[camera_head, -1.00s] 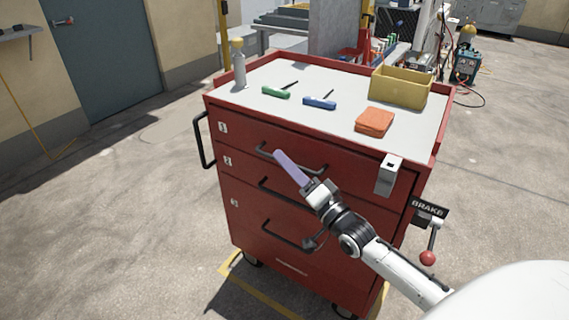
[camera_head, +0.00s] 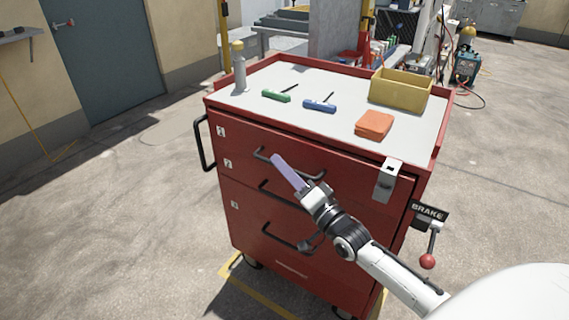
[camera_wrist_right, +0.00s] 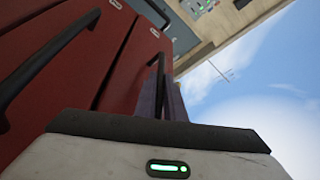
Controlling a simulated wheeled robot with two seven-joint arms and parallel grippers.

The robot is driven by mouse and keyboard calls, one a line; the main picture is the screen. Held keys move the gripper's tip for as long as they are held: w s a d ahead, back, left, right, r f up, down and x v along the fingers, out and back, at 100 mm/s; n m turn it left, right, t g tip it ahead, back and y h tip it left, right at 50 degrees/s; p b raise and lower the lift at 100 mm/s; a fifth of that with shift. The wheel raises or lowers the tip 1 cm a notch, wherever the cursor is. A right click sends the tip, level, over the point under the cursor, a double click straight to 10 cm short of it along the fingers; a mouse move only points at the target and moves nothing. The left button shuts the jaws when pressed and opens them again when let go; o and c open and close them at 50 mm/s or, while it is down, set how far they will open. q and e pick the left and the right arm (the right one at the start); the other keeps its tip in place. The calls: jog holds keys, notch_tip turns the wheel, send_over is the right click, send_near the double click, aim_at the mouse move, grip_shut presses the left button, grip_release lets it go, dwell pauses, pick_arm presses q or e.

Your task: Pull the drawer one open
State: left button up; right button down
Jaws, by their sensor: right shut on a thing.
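Drawer one (camera_head: 241,140) is the top drawer of the red tool cabinet, with a small white label at its left end. A dark gap shows along its upper edge, so it stands slightly out. My right gripper (camera_head: 284,167), with pale purple fingers, is shut on drawer one's black bar handle (camera_head: 262,155). In the wrist view, the fingers (camera_wrist_right: 176,103) meet a dark bar beside the red drawer fronts (camera_wrist_right: 127,75); the exact contact is partly hidden. My left gripper is not in view.
The cabinet's grey top (camera_head: 300,85) holds a yellow bin (camera_head: 400,90), an orange cloth (camera_head: 374,124), a green-handled tool (camera_head: 276,96), a blue-handled tool (camera_head: 319,106) and a bottle (camera_head: 238,68). A brake lever (camera_head: 428,258) projects at right. Floor at left is clear.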

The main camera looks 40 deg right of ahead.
jog(key=s+a+p, duration=0.3)
jog(key=s+a, duration=0.1)
jog(key=a, duration=0.5)
jog(key=s+a+p, duration=0.3)
jog(key=a, duration=0.6)
jog(key=shift+s+a+p, duration=0.3)
jog(key=shift+s+a, duration=0.1)
jog(key=c, duration=2.1)
grip_release()
jog(key=shift+o, duration=1.3)
